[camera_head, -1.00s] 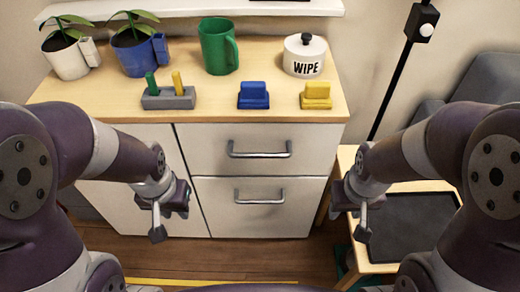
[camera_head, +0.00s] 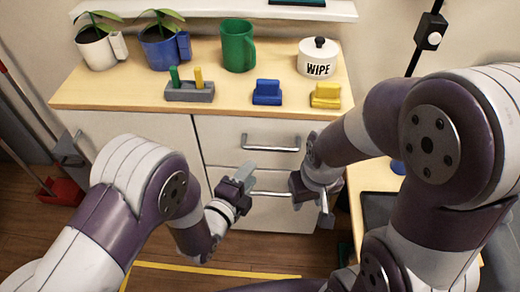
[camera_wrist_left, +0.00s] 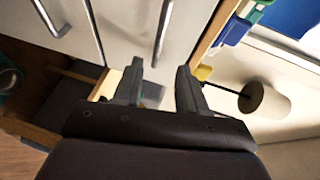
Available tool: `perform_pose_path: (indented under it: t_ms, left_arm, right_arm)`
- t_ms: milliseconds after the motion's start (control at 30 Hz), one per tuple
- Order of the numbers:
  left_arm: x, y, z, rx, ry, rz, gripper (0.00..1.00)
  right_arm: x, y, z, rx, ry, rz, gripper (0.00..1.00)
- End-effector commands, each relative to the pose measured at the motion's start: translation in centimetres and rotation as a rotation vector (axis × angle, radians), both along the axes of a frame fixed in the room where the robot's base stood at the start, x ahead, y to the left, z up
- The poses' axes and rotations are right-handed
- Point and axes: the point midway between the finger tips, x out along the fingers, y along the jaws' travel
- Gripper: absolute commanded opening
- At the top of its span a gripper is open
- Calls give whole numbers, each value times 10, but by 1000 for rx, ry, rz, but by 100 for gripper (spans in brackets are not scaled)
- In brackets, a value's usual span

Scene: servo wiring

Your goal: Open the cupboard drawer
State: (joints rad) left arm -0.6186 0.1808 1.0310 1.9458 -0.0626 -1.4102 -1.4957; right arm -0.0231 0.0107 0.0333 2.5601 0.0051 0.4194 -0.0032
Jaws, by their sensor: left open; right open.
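The white cupboard has two drawers with metal bar handles. The upper drawer's handle (camera_head: 271,148) is in plain view, and it also shows in the left wrist view (camera_wrist_left: 163,32). The lower drawer's handle (camera_head: 272,194) is partly hidden behind my left gripper. Both drawers look shut. My left gripper (camera_head: 240,174) is open and empty, in front of the drawers, to the left of and below the upper handle in the head view. Its two fingers (camera_wrist_left: 158,86) show apart in the left wrist view. My right gripper (camera_head: 325,213) is open by the cupboard's right side, touching no handle.
The wooden countertop (camera_head: 120,92) holds potted plants, a green mug (camera_head: 238,46), a white WIPE pot (camera_head: 319,58), and blue, yellow and grey blocks. A red dustpan (camera_head: 60,191) is at the left.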

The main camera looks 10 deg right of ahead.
Motion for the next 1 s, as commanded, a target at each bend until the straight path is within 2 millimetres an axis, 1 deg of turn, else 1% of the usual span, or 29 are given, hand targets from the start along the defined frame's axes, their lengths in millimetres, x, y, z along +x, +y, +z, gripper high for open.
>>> perform_pose_path:
  t_ms: [167, 333, 500, 633, 867, 900, 967, 1000]
  left_arm:
    - [27, -22, -9, 2, -2, -1, 41]
    - [61, -49, -17, 2, -1, 1, 41]
    - [85, -68, -22, 3, 2, 2, 41]
    - [93, -74, -23, 4, 3, 1, 41]
    - [94, -75, -23, 3, 3, 2, 41]
    - [94, -75, -23, 3, 4, 2, 38]
    - [94, -75, -23, 3, 4, 2, 18]
    - [94, -75, -23, 3, 4, 2, 5]
  right_arm:
    - [0, 0, -8, 0, 0, 0, 43]
    - [0, 0, -16, 0, 0, 0, 43]
    - [0, 0, -20, 0, 0, 0, 43]
    - [0, 0, -21, 0, 0, 0, 43]
    - [0, 0, -21, 0, 0, 0, 43]
    - [0, 0, -21, 0, 0, 0, 43]
    - [0, 0, -21, 0, 0, 0, 43]
    - [0, 0, -21, 0, 0, 0, 43]
